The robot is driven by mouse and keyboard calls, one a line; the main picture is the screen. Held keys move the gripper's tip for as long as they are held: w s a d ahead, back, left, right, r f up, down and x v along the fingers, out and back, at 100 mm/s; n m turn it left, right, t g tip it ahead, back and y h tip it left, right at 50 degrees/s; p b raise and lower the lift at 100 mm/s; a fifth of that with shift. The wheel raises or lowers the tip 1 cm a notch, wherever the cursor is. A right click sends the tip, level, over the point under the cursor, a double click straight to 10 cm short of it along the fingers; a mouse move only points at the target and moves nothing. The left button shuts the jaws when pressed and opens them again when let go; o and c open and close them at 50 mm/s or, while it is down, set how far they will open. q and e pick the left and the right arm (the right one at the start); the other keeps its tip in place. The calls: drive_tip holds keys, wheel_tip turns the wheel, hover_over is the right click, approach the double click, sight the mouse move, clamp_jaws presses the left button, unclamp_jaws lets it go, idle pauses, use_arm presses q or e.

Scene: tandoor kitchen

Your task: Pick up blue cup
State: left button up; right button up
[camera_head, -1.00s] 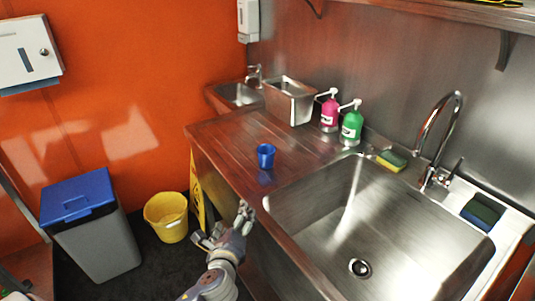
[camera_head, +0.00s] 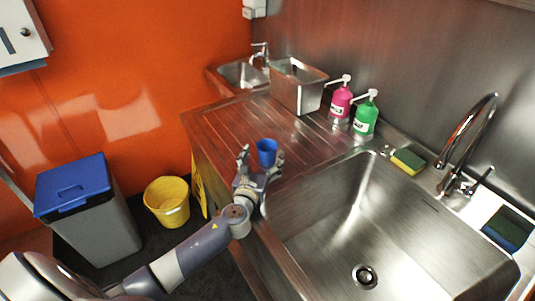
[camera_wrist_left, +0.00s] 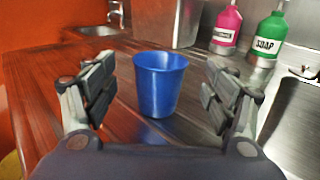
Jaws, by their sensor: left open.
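The blue cup (camera_head: 267,152) stands upright on the ribbed metal drainboard left of the large sink. My left gripper (camera_head: 262,158) is open at the near side of the cup. In the left wrist view the blue cup (camera_wrist_left: 160,84) stands centred ahead, and the open fingers of the left gripper (camera_wrist_left: 159,92) are to its left and right, with gaps on both sides. I see no finger touching the cup. My right gripper is not in view.
The large sink (camera_head: 390,225) lies right of the cup. Behind are a steel container (camera_head: 298,88), a pink bottle (camera_head: 341,101) and a green soap bottle (camera_head: 365,118). A sponge (camera_head: 408,161) lies by the tap. A yellow bucket (camera_head: 167,202) and blue-lidded bin (camera_head: 90,210) stand on the floor.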

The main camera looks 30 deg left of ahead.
sight(270, 142)
use_arm(q)
drive_tip(key=x, duration=0.4)
drive_tip(key=shift+w, duration=0.15)
drive_tip(key=shift+w+f, duration=0.1)
drive_tip(key=shift+w, duration=0.2)
drive_tip(key=shift+w+a, duration=0.1)
drive_tip(key=c, duration=1.2)
drive_tip(key=shift+o, duration=0.2)
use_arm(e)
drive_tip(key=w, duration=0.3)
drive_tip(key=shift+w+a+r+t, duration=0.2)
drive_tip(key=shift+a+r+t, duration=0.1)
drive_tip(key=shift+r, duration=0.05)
